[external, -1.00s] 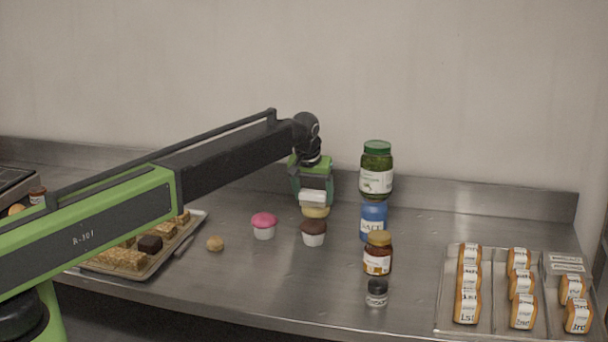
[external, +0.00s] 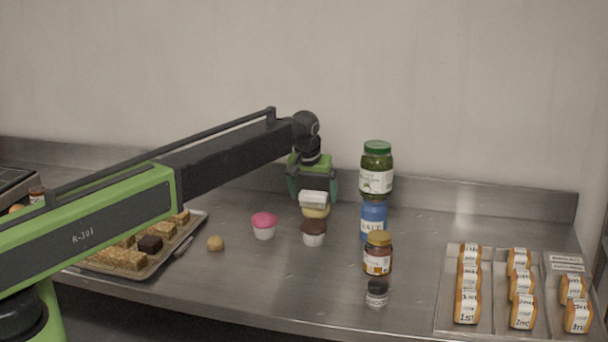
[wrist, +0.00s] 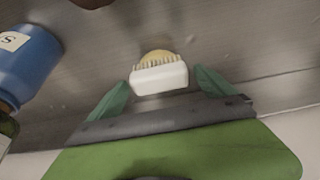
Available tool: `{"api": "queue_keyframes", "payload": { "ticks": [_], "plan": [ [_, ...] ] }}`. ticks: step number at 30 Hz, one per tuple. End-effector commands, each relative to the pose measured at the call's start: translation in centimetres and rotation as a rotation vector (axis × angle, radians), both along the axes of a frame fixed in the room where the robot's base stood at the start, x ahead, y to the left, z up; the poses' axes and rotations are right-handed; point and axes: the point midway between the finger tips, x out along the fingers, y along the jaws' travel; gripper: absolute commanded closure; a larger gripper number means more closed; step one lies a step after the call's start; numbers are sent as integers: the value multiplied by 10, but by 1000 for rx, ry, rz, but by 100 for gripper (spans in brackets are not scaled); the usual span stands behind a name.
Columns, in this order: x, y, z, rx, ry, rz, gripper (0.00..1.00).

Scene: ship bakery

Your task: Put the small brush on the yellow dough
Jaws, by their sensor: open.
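The small brush (wrist: 159,79) has a white block and pale bristles; in the wrist view it sits between my open fingers, against the yellow dough (wrist: 157,56). In the external view the brush (external: 313,197) rests on top of the yellow dough (external: 316,212), behind the brown cupcake. My gripper (wrist: 160,94) is open, its green fingers standing apart on either side of the brush. In the external view my gripper (external: 313,184) is just behind and above the brush. The dough is partly hidden by the brush.
A pink cupcake (external: 264,225) and a brown cupcake (external: 313,233) stand in front. A blue salt container (external: 373,221), a green-lidded jar (external: 376,170), an amber jar (external: 377,254) and a small dark jar (external: 377,293) stand to the right. A pastry tray (external: 145,271) is at left.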

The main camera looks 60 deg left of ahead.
Motion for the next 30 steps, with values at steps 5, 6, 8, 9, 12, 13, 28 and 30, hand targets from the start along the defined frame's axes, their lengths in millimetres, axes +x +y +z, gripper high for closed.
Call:
{"api": "queue_keyframes", "payload": {
  "ticks": [5,6,8,9,12,13,28,30],
  "plan": [
    [-9,-9,38,0,0,0,6],
    [-12,-11,47,0,0,0,6],
    [-16,-15,61,0,0,0,6],
    [-19,-18,70,0,0,0,6],
    [-25,-24,91,0,0,0,6],
    [-27,-25,96,0,0,0,6],
    [-32,-35,106,-1,2,-4,6],
    [-40,-54,105,-7,13,-29,6]
  ]
}}
